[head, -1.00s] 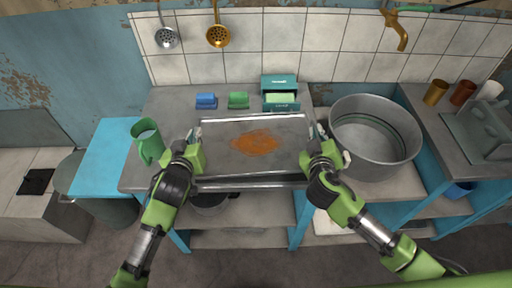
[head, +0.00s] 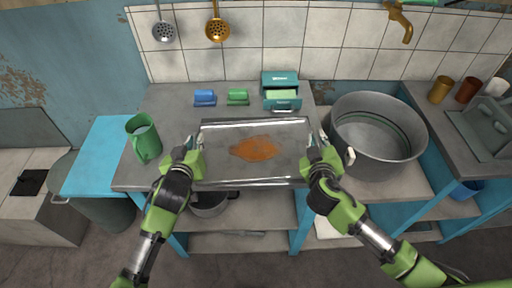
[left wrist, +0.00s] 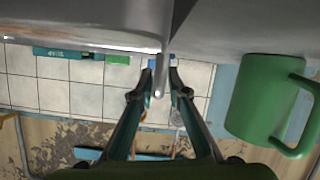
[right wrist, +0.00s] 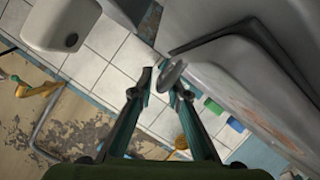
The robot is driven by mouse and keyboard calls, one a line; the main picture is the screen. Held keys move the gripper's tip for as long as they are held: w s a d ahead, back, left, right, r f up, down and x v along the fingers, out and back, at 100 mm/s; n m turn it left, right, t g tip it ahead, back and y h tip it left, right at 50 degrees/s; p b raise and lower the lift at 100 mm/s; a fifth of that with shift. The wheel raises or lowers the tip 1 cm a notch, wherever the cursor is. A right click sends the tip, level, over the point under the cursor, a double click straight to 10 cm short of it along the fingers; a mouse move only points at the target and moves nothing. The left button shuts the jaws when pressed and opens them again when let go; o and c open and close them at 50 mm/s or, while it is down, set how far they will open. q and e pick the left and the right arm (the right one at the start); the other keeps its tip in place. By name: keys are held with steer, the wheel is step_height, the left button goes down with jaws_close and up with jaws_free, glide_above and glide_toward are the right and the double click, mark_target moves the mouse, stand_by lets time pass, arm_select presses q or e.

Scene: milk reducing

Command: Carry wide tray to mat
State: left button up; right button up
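The wide tray (head: 222,176) is a grey metal tray with raised rims, lying level over the counter's front half. An orange-brown patch (head: 256,148) shows on its floor. My left gripper (head: 193,148) is at its left side; in the left wrist view my left fingers (left wrist: 161,80) are close together around a thin grey handle. My right gripper (head: 320,148) is at its right side; in the right wrist view the fingers (right wrist: 163,75) close around a similar handle. Finger contact is partly hidden. I cannot pick out a mat. Whether the tray touches the counter is unclear.
A green mug (head: 144,142) stands left of the tray and a large grey pot (head: 378,160) close on its right. Behind are a blue block (head: 205,98), a green block (head: 238,97) and a teal box (head: 281,83). A blue surface (head: 98,165) at left is clear.

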arm_select(q)
steer(key=shift+s+r, duration=0.15)
steer(key=shift+s, duration=0.05)
arm_select(e)
steer(key=shift+r, duration=0.1)
steer(key=shift+s, duration=0.1)
steer(key=shift+s+a+r, duration=0.1)
steer(key=shift+s+a, duration=0.05)
steer(key=shift+s, duration=0.3)
arm_select(q)
steer(key=v, duration=1.1)
steer(key=shift+s, duration=0.35)
arm_select(e)
steer(key=v, duration=1.1)
arm_select(q)
steer(key=shift+a+r, duration=0.1)
